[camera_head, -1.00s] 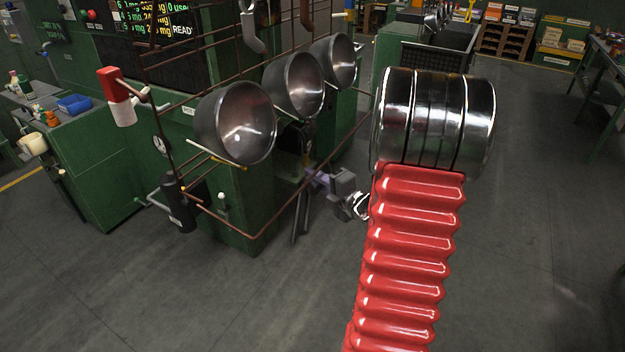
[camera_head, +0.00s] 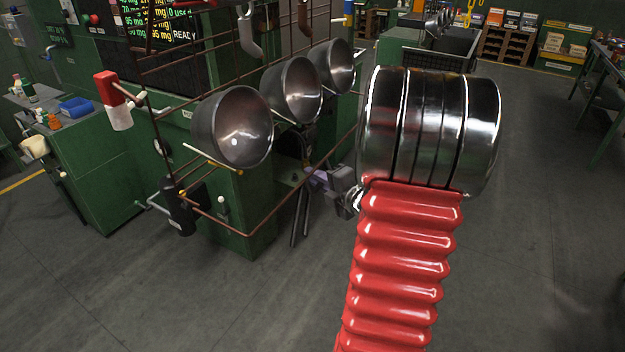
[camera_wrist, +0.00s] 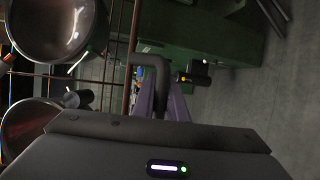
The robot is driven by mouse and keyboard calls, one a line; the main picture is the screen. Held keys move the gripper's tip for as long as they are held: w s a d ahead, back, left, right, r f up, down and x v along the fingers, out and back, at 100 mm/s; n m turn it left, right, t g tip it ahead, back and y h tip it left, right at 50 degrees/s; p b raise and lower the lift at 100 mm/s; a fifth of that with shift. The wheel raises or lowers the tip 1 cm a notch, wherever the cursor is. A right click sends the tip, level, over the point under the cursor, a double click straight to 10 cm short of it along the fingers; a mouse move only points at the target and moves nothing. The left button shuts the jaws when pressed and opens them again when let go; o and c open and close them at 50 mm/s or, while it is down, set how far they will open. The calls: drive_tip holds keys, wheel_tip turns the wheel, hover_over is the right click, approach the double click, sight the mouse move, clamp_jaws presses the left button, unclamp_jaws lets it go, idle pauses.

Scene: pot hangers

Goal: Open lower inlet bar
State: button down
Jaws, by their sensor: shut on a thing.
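In the head view my gripper (camera_head: 318,180) shows small and purple beyond my chrome and red arm, beside the lower part of a copper-brown bar frame (camera_head: 250,235). In the wrist view its two purple fingers (camera_wrist: 162,106) are closed about a dark grey bent bar (camera_wrist: 152,62), which rises between them and hooks to the left. Thin copper rods (camera_wrist: 118,35) run just left of this bent bar. I cannot tell from these views whether the bent bar is the lower inlet bar. The exact contact is small and dark.
Three metal bowls (camera_head: 232,127) hang on the frame. A black cylinder (camera_head: 180,206) sits at its lower left corner and a red and white handle (camera_head: 113,98) at its left. Green cabinets (camera_head: 95,175) stand behind. The grey floor (camera_head: 520,260) at the right is clear.

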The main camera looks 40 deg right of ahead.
drive_tip(key=c, duration=2)
unclamp_jaws()
drive_tip(key=shift+c, duration=0.2)
drive_tip(key=shift+s, duration=0.1)
